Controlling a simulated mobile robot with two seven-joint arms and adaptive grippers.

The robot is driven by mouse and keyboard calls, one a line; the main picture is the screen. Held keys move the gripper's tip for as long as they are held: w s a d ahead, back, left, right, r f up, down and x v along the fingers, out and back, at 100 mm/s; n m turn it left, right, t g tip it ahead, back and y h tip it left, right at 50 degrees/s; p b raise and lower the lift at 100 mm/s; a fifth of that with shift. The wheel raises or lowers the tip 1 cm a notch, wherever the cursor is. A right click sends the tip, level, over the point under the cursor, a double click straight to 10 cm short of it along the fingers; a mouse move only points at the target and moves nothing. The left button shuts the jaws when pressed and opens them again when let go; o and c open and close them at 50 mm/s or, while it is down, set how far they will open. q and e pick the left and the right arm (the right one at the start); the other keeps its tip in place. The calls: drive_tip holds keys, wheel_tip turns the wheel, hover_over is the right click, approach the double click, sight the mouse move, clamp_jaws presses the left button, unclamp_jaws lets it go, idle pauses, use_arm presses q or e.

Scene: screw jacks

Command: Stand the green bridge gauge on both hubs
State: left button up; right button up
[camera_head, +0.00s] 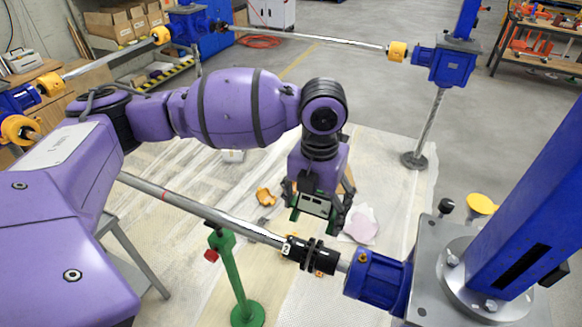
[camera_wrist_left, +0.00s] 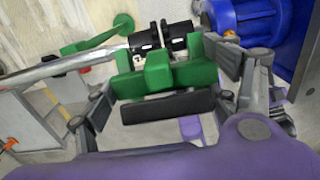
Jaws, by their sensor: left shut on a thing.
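The green bridge gauge (camera_wrist_left: 157,73) is held in my left gripper (camera_head: 320,203); in the wrist view its green body lies between the gripper's fingers (camera_wrist_left: 168,90). In the head view only a small green and grey part of it (camera_head: 308,207) shows under the gripper. The two black hubs of the coupling (camera_head: 310,254) sit on the steel shaft beside the blue gear unit; they also show in the wrist view (camera_wrist_left: 163,42), just past the gauge. In the head view the gauge is above the hubs in the picture, with a visible gap. Contact is not visible.
A steel shaft (camera_head: 215,216) runs to the left, with a green stand (camera_head: 235,280) under it. The blue motor and gear unit (camera_head: 380,281) on a grey plate stand at right. Orange pieces (camera_head: 265,197) and a pinkish sheet (camera_head: 362,225) lie on the floor behind.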

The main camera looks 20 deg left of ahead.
drive_tip(key=shift+r, duration=0.1)
use_arm(q)
drive_tip(key=b, duration=0.1)
hover_over(311, 241)
drive_tip(key=s, duration=0.2)
drive_tip(key=shift+f, duration=2.4)
wheel_tip(311, 241, down, 7)
drive_tip(key=b, duration=0.1)
drive_tip(key=shift+d+b, duration=0.3)
drive_tip(key=shift+b, duration=0.1)
use_arm(e)
drive_tip(key=f, duration=0.1)
drive_tip(key=s+f, duration=0.1)
drive_tip(key=f, duration=0.1)
drive_tip(key=shift+s+d, duration=0.15)
drive_tip(key=shift+d, duration=0.25)
drive_tip(key=shift+s+d+r, duration=0.15)
drive_tip(key=shift+s+d, duration=0.05)
drive_tip(key=shift+s, duration=0.05)
use_arm(q)
drive_tip(key=shift+f, duration=0.25)
use_arm(e)
drive_tip(key=shift+w, duration=0.25)
use_arm(q)
drive_tip(key=shift+f, duration=0.25)
use_arm(e)
drive_tip(key=shift+w+a, duration=0.1)
drive_tip(key=shift+w, duration=0.05)
